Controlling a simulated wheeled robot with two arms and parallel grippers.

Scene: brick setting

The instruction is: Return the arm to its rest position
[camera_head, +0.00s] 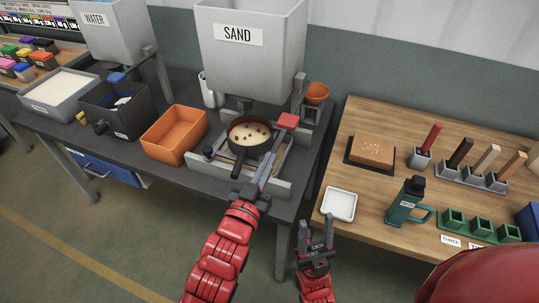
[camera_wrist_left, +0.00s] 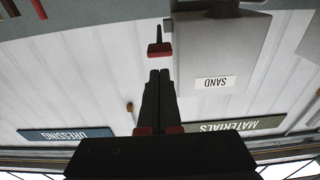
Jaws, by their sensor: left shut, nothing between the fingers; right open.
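My left gripper (camera_head: 268,164) reaches up from the bottom middle in the head view.
A dark pan (camera_head: 250,137) with pale contents stands under the SAND hopper (camera_head: 250,60), near a red lever (camera_head: 288,121). An orange bin (camera_head: 174,134) is to the left. On the wooden table are a white dish (camera_head: 339,204) and a green bottle (camera_head: 405,203).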

